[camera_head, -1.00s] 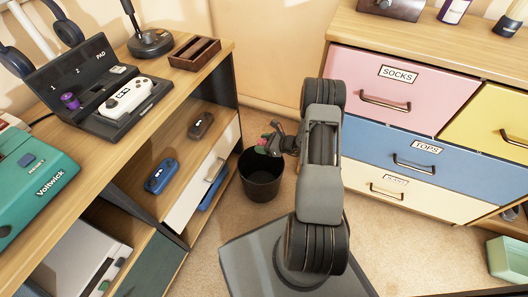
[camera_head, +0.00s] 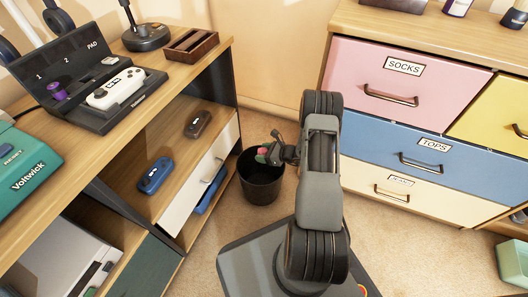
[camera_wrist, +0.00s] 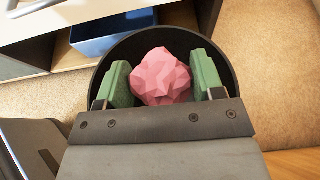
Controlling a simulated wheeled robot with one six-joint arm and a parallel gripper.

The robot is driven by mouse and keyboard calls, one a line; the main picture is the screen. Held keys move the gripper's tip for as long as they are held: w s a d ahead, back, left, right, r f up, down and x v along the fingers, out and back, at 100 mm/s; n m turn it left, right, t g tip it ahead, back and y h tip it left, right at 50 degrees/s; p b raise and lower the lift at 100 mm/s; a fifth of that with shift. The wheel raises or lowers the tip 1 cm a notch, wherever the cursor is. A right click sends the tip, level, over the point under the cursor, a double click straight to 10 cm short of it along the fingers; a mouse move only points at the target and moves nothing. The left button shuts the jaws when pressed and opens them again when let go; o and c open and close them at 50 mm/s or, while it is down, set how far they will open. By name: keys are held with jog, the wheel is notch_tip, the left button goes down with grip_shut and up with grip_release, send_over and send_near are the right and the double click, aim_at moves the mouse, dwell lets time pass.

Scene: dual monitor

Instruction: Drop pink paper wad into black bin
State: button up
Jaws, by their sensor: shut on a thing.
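The pink paper wad (camera_wrist: 161,77) sits between the two green finger pads of my gripper (camera_wrist: 163,84) in the wrist view. My gripper is shut on it. In the head view, my gripper (camera_head: 268,153) is over the opening of the black bin (camera_head: 261,185), and only a small bit of the wad (camera_head: 262,152) shows there. In the wrist view the bin's dark round rim (camera_wrist: 150,33) surrounds the wad and fingers. The bin stands upright on the carpet. Its inside bottom is mostly hidden by the wad and gripper.
A wooden desk unit (camera_head: 112,134) with shelves stands left of the bin, its white drawer (camera_head: 203,180) partly open. A dresser (camera_head: 412,65) with pink, blue and cream drawers stands at the right. Beige carpet (camera_head: 237,225) is clear around the bin.

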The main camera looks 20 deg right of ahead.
jog(key=o, duration=1)
jog(key=shift+c, duration=0.2)
jog(key=p+v, duration=0.4)
jog(key=v, duration=0.9)
jog(key=shift+s+d+r+p, duration=0.2)
jog(key=shift+d+r+p, duration=0.05)
jog(key=shift+r+p, duration=0.15)
